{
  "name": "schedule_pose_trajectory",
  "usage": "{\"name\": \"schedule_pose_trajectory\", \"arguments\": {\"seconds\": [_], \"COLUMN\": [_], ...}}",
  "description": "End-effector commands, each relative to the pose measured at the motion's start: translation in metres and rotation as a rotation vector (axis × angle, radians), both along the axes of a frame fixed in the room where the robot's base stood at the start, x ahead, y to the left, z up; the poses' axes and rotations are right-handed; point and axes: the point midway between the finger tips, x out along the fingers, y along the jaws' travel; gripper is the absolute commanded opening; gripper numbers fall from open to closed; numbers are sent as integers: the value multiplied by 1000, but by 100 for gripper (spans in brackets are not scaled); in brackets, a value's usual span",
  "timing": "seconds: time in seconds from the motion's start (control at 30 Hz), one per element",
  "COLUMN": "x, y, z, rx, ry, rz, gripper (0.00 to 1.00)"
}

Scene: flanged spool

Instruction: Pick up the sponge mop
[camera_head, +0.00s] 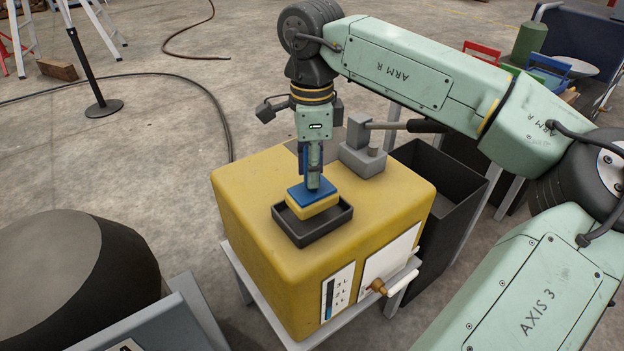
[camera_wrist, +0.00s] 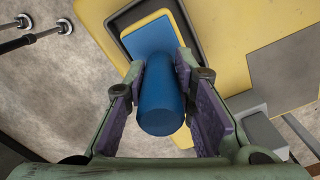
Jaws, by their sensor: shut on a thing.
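The sponge mop (camera_head: 309,193) has a yellow sponge, a blue top plate and an upright blue handle. In the head view it is at the dark shallow tray (camera_head: 312,232) on top of the yellow tank. I cannot tell whether the sponge touches the tray floor. My gripper (camera_head: 314,178) points straight down above it, shut on the blue handle, and mostly hides the handle there. In the wrist view the round end of the handle (camera_wrist: 161,115) shows between the two jaws, with the blue plate (camera_wrist: 150,37) beyond.
The yellow tank (camera_head: 245,200) stands on a grey frame. A grey lever block (camera_head: 362,158) is close behind the gripper on the right. A tall black bin (camera_head: 445,185) stands right of the tank. A dark drum (camera_head: 95,270) is at the front left.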

Motion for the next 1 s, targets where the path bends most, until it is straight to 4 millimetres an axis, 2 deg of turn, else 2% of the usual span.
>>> {"name": "schedule_pose_trajectory", "arguments": {"seconds": [0.4, 0.6, 0.8, 1.0], "x": [-98, -137, -157, -160], "y": [7, 10, 12, 13], "z": [9, 13, 15, 16], "rx": [-1, -2, 0, 0], "ry": [-2, -2, 0, 0], "rz": [1, 0, 0, 0], "gripper": [0, 0, 0, 0]}}
